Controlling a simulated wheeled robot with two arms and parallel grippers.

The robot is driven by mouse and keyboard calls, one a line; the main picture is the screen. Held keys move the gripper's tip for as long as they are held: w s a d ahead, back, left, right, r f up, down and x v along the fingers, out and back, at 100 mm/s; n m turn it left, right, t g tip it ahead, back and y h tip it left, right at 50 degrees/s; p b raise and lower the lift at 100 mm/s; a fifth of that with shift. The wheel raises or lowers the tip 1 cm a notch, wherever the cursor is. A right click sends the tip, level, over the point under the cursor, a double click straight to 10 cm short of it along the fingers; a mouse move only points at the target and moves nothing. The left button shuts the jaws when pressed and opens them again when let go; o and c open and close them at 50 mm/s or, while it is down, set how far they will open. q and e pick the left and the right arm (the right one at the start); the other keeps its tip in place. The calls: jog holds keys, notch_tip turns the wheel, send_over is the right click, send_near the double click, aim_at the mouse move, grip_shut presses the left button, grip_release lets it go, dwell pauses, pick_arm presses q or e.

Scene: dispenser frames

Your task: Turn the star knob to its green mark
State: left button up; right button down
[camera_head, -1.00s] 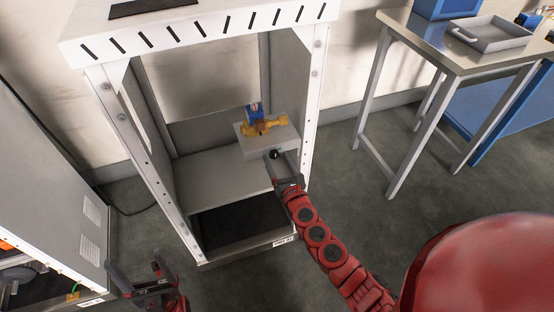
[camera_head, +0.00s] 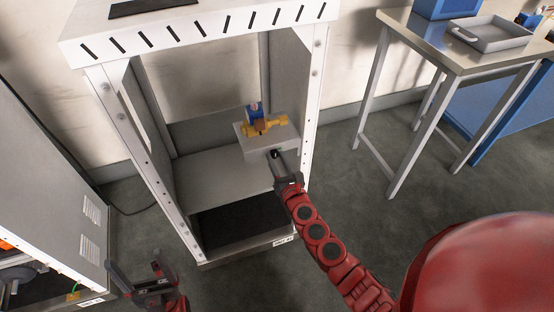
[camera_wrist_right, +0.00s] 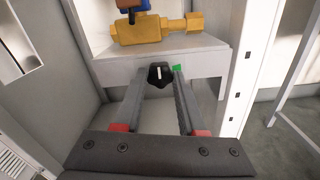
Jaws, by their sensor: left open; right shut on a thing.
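The star knob (camera_wrist_right: 160,74) is small and black, on the front face of a grey block inside the white frame. A white line on the knob points about straight up in the right wrist view. The green mark (camera_wrist_right: 177,68) is on the block face, up and right of the knob. My right gripper (camera_wrist_right: 159,78) is shut on the knob, one finger on each side. In the head view the knob (camera_head: 273,154) is partly hidden by my right gripper (camera_head: 277,156). My left gripper (camera_head: 134,266) is open and empty at the lower left, well away from the knob.
A yellow valve-like fitting (camera_head: 265,125) with a blue part sits on the grey block (camera_head: 285,141). White frame posts (camera_head: 313,110) stand close on the right. A side table (camera_head: 450,56) holds a tray. Grey floor is free between frame and table.

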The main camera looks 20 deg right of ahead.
jog(key=m+b, duration=0.1)
jog(key=m, duration=0.3)
jog(key=shift+b, duration=0.35)
jog(key=m+b, duration=0.1)
jog(key=m, duration=0.4)
jog(key=m+b, duration=0.1)
jog(key=m, duration=0.3)
jog(key=shift+m, duration=2.3)
jog(key=c, duration=0.5)
grip_release()
